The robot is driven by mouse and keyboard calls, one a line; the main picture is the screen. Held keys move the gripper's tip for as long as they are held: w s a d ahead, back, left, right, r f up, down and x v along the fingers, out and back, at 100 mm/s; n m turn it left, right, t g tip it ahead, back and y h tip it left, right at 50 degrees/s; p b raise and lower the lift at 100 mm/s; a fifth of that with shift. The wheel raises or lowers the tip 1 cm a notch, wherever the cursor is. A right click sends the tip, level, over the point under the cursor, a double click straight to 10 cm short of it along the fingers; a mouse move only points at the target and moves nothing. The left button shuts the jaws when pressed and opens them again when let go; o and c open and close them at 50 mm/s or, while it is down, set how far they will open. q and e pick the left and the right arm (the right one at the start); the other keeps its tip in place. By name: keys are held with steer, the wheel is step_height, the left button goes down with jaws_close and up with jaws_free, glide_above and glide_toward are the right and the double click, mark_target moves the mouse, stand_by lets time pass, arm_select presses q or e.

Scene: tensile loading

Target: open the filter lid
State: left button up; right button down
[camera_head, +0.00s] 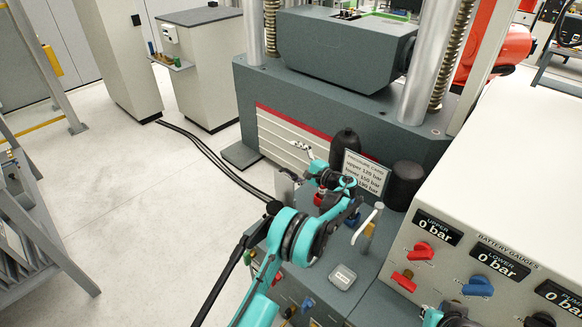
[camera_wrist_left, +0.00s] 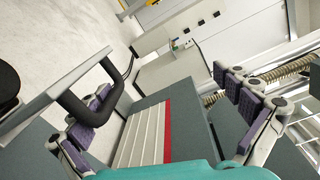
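My left gripper (camera_head: 306,158) is above the bench in front of the grey machine. In the left wrist view its two fingers (camera_wrist_left: 163,82) with purple pads stand wide apart, with nothing between them. A black curved handle (camera_wrist_left: 82,107) on a grey bar shows beside the left finger; I cannot tell whether they touch. I cannot tell for certain whether this is the filter lid. In the head view a grey plate (camera_head: 286,188) stands partly hidden beside my left arm. A teal part of my right arm shows at the bottom edge; its fingers are not seen.
Black rounded bottles (camera_head: 406,184) and a pressure card (camera_head: 364,174) stand behind the gripper. The gauge panel (camera_head: 470,262) bounds the right.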

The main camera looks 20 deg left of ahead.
arm_select(q)
steer(key=r, duration=0.1)
steer(key=d+r, duration=0.1)
steer(key=r, duration=0.1)
steer(key=shift+w+d+r, duration=0.2)
steer(key=shift+w+r, duration=0.05)
steer(key=shift+w, duration=0.15)
steer(key=shift+s+a+f, duration=0.25)
steer(key=shift+f, duration=0.3)
steer(key=shift+s+a+f, duration=0.2)
steer(key=shift+f, duration=0.35)
steer(key=shift+s+d+r, duration=0.15)
steer(key=shift+s+d, duration=0.05)
steer(key=shift+s+d+f, duration=0.15)
steer(key=shift+d+f, duration=0.05)
steer(key=shift+d, duration=0.2)
steer(key=shift+c, duration=0.7)
steer(key=shift+s+d+r, duration=0.3)
steer(key=shift+s+d, duration=0.05)
steer(key=shift+d, duration=0.25)
steer(key=shift+s+d+r, duration=0.3)
steer(key=shift+d, duration=0.25)
steer(key=c, duration=0.9)
steer(key=shift+f+v, duration=0.2)
steer(key=shift+v, duration=0.7)
steer(key=shift+f+v, duration=0.2)
steer(key=shift+v, duration=0.7)
steer(key=shift+f+v, duration=0.2)
steer(key=shift+v, duration=0.7)
steer(key=shift+s, duration=0.15)
